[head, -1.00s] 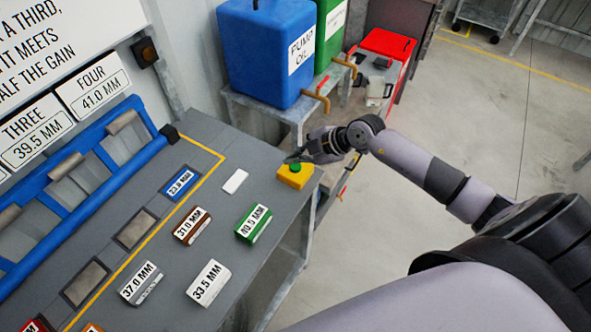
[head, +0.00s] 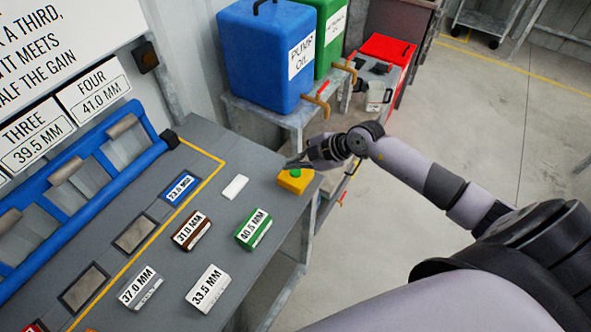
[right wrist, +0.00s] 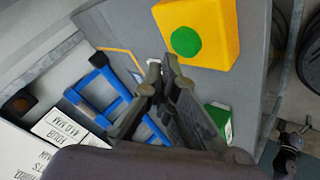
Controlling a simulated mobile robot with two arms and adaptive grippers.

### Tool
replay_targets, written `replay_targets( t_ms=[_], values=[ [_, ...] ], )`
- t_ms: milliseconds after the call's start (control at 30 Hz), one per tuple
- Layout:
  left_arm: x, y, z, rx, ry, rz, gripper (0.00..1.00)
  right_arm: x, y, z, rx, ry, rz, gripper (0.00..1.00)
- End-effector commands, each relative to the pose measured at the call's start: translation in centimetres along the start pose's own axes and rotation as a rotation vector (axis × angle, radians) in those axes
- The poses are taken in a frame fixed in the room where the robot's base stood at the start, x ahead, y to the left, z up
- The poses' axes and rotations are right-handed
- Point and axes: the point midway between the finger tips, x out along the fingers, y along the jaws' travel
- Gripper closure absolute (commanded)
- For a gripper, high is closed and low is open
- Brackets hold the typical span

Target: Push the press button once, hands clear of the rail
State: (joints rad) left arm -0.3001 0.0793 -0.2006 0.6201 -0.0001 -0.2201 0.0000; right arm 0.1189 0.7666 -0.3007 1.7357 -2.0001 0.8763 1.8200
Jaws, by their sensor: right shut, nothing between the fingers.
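The press button is a yellow box (head: 293,186) with a round green button (head: 296,173) on top, at the bench's far right corner. My right gripper (head: 291,163) is shut and empty, with its fingertips close by the green button. In the right wrist view the green button (right wrist: 186,41) and yellow box (right wrist: 222,18) show beyond the fingertips (right wrist: 162,66); I cannot tell whether they touch. The blue rail (head: 88,194) runs along the back of the bench, well left of my right gripper. My left gripper is not in view.
Labelled blocks lie on the grey bench: green (head: 254,229), brown (head: 191,231), white (head: 207,289), grey (head: 140,288) and blue (head: 181,186). A small white plate (head: 235,187) lies near the button. A blue oil tank (head: 262,60) stands behind. The floor to the right is open.

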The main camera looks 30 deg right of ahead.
Motion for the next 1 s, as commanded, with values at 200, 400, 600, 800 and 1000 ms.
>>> replay_targets(
  t_ms=[200, 400, 600, 800, 1000],
  values=[
    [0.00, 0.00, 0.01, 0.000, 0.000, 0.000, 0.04, -0.01, 0.01, 0.01, 0.000, 0.000, 0.000, 1.00],
    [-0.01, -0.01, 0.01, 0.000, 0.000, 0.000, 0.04, 0.00, 0.00, 0.01, 0.000, 0.000, 0.000, 1.00],
    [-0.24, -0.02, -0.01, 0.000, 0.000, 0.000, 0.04, 0.34, -0.28, 0.24, 0.001, 0.000, -0.001, 1.00],
    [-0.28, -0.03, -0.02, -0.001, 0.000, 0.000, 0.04, 0.58, -0.45, 0.44, 0.000, 0.000, -0.001, 1.00],
    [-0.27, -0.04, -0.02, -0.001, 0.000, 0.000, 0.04, 0.58, -0.45, 0.43, 0.000, 0.000, 0.000, 1.00]
  ],
)
